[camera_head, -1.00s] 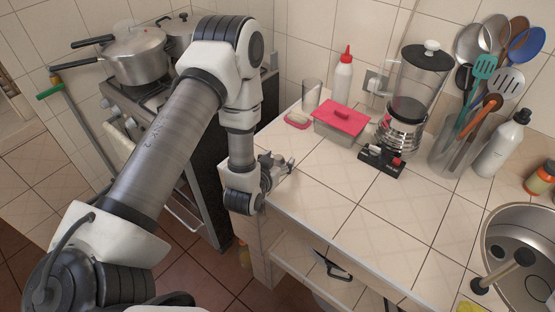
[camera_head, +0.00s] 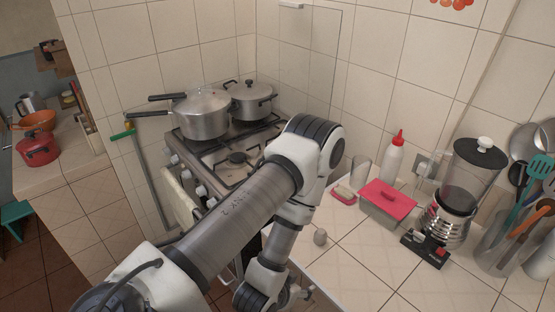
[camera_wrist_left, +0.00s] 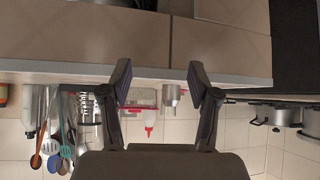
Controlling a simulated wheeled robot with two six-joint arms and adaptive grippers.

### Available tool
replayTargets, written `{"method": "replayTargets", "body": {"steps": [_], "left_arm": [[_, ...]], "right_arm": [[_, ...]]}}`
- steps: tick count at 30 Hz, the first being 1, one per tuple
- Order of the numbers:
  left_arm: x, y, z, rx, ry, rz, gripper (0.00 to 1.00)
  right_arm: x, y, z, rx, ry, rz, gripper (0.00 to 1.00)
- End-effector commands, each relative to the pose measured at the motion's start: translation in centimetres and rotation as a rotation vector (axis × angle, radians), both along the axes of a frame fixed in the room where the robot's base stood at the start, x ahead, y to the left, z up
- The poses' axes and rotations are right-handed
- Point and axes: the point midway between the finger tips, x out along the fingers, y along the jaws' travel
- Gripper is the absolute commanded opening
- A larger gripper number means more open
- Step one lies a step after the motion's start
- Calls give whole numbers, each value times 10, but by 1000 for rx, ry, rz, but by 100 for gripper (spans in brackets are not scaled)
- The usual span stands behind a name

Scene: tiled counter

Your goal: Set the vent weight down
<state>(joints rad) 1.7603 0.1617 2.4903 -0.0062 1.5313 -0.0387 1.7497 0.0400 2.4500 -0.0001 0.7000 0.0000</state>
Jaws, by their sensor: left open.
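The vent weight (camera_head: 320,237) is a small grey rounded piece. It rests on the tiled counter near its left edge, in front of the pink soap dish. My left gripper (camera_head: 298,294) is low in the head view, nearer the camera than the weight and apart from it, partly behind my own arm. In the left wrist view, which is upside down, the left gripper (camera_wrist_left: 160,85) has its two fingers wide apart with nothing held. A small grey piece (camera_wrist_left: 171,94) that looks like the weight shows between them, beyond the fingertips. My right gripper is in neither view.
A pressure cooker (camera_head: 201,117) and a second pot (camera_head: 250,100) stand on the stove (camera_head: 205,150). A pink-lidded box (camera_head: 388,203), a white bottle (camera_head: 393,157), a blender (camera_head: 462,190) and a utensil holder (camera_head: 505,240) stand on the counter. The counter front is clear.

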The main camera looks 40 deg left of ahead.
Motion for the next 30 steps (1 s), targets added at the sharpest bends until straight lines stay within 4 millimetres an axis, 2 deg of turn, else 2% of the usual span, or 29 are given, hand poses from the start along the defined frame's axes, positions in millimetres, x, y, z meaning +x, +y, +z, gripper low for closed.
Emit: {"method": "replayTargets", "body": {"steps": [1,4,6,10,19,20,25,26,30], "left_arm": [[-17,-9,-20,-17,127,-23,62],[-66,-25,-54,-48,423,-60,62],[-99,-32,-66,-59,601,-78,62],[-134,-37,-72,-66,778,-90,62],[-138,-37,-77,-67,799,-89,62],[-138,-37,-82,-67,799,-89,62],[-138,-37,-138,-67,798,-90,62],[-138,-37,-144,-67,798,-89,62],[-138,-37,-144,-67,798,-89,62]], "right_arm": [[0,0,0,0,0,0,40],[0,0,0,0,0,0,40],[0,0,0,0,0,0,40],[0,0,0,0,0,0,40],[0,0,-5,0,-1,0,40],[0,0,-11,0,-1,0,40],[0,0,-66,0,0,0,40],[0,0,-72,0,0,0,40],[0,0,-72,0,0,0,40]]}}
